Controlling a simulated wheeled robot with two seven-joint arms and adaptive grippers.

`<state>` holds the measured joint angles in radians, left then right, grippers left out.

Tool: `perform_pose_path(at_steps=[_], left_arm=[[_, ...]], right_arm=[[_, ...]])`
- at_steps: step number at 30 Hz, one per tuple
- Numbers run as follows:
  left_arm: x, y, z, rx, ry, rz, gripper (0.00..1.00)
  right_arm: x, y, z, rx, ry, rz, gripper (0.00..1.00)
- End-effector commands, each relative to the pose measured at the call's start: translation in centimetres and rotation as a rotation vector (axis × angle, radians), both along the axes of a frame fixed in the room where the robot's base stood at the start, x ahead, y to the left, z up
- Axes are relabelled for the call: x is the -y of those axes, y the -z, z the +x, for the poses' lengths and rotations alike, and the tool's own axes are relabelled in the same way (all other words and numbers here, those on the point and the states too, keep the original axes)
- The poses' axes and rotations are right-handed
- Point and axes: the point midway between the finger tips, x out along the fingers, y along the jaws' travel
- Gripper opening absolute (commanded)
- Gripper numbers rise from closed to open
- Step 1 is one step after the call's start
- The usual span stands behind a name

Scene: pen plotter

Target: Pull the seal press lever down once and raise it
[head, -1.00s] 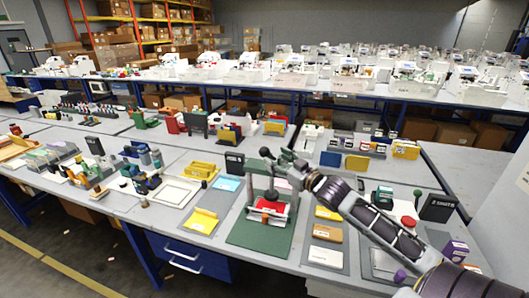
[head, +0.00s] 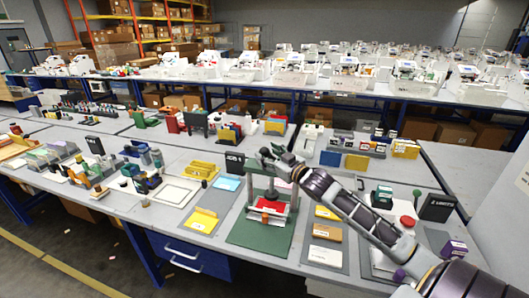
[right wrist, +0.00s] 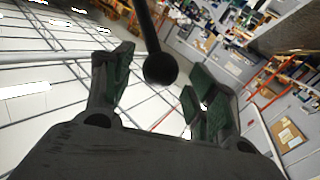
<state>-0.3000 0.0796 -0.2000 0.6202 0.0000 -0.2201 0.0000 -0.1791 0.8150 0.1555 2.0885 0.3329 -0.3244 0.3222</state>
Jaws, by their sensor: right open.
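The seal press (head: 271,190) stands upright on a green base plate (head: 262,235) at the front of the table, with a red piece (head: 269,205) low in its frame. My right gripper (head: 277,158) is at the top of the press, its arm reaching in from the lower right and partly hiding the press head. In the right wrist view, the press lever's dark rod ends in a round black knob (right wrist: 160,68). The knob shows between the two spread fingers (right wrist: 160,88), with gaps on both sides. Its depth between them is unclear. My left gripper is not in view.
Left of the press are a yellow tray (head: 202,221) and a dark sign (head: 235,163). Right of it, under my arm, lie flat cards (head: 326,232). A red button (head: 407,222) and another dark sign (head: 437,207) stand farther right.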

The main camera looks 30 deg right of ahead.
Motion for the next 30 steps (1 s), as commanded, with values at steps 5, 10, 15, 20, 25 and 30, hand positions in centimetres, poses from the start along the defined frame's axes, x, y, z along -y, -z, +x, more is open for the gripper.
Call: perform_pose_path(at_steps=[5,10,15,20,25,30], left_arm=[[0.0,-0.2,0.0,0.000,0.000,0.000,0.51],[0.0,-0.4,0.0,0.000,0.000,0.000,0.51],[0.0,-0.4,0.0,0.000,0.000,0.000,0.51],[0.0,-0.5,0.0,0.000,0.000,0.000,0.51],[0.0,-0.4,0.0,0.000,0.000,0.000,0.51],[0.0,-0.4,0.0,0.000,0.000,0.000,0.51]], right_arm=[[-0.1,-0.1,1.0,0.001,0.001,0.001,0.57],[-0.2,0.0,1.8,0.000,0.001,0.001,0.57],[-0.2,0.0,2.3,0.000,0.001,0.000,0.57],[-0.3,0.0,2.5,-0.001,0.000,0.000,0.57],[-0.3,0.0,2.6,-0.001,0.000,0.000,0.57],[-0.3,0.0,2.5,0.000,0.000,0.000,0.48]])
